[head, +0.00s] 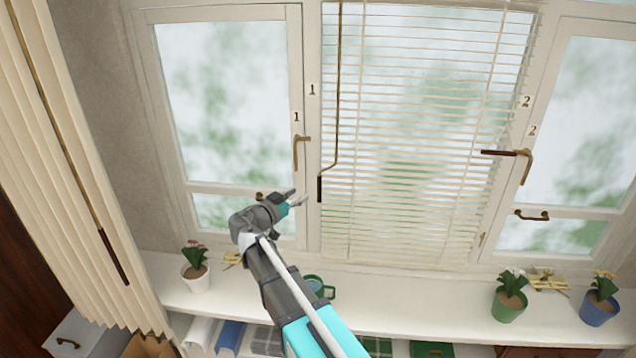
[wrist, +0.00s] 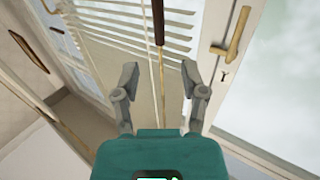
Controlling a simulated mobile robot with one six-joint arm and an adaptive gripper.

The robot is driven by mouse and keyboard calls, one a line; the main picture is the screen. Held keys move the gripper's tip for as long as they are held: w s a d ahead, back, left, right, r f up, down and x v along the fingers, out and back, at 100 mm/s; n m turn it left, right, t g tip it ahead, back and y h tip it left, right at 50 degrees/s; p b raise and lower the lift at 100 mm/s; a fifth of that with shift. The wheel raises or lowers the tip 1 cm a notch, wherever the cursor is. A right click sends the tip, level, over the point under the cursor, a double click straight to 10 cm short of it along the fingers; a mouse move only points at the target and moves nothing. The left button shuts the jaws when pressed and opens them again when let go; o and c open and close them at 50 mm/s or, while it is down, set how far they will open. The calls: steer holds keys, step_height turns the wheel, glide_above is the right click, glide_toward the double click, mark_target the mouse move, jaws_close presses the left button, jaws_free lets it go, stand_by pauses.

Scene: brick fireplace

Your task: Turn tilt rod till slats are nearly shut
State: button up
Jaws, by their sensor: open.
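A thin brass tilt rod (head: 337,90) hangs at the left side of the central blind, bends near its lower end and finishes in a dark grip (head: 320,188). The blind's pale horizontal slats (head: 415,135) are open, with the outdoors showing through the gaps. My gripper (head: 297,197) is open just left of the dark grip. In the wrist view, the grip (wrist: 158,22) appears beyond the open fingers (wrist: 160,75), roughly in line with the space between them. Nothing is held. I cannot tell the exact distance from fingers to grip.
A brass window handle (head: 298,150) is close to my gripper, on the left casement. A vertical blind (head: 60,190) with its own rod hangs far left. Potted plants (head: 196,279) and a teal mug (head: 318,286) stand on the sill (head: 410,305). Another handle (head: 522,160) is at right.

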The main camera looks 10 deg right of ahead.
mark_target(320, 181)
steer(key=x, duration=1)
jaws_close()
steer(key=shift+a, duration=0.1)
